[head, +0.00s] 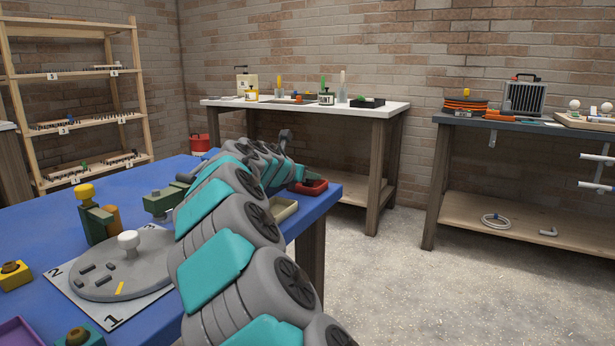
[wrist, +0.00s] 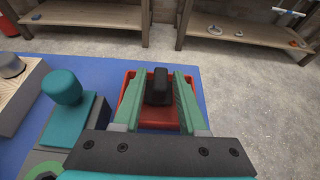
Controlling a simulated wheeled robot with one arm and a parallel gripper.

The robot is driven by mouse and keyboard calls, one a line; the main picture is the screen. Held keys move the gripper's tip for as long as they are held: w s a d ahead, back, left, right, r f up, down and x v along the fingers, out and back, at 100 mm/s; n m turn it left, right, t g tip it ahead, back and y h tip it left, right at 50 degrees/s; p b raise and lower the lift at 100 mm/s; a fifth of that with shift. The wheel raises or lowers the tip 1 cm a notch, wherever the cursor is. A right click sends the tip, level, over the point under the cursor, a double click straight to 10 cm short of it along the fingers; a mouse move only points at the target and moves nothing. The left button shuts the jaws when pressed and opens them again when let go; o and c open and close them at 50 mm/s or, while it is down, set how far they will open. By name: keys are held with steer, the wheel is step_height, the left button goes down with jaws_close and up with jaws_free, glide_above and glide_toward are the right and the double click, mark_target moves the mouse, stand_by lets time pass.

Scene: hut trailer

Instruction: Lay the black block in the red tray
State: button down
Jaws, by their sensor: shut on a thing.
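The red tray (head: 311,187) lies near the right edge of the blue table, beyond my arm in the head view. In the wrist view the red tray (wrist: 129,93) sits below and around my gripper's fingers. The black block (wrist: 158,88) stands out between the two green fingers of my gripper (wrist: 159,92), over the tray's area. My gripper is shut on the block. Whether the block touches the tray floor cannot be told. In the head view my arm hides most of the gripper and the block.
A beige tray (head: 283,208) lies just in front of the red tray. A teal-knobbed block (wrist: 67,105) and a wooden block (wrist: 18,95) stand left of my gripper. A grey round fixture (head: 125,272) is on the blue table (head: 35,215). Floor is clear to the right.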

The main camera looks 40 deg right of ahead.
steer(key=shift+f, duration=0.1)
steer(key=shift+c, duration=2.3)
jaws_free()
steer(key=v, duration=1.2)
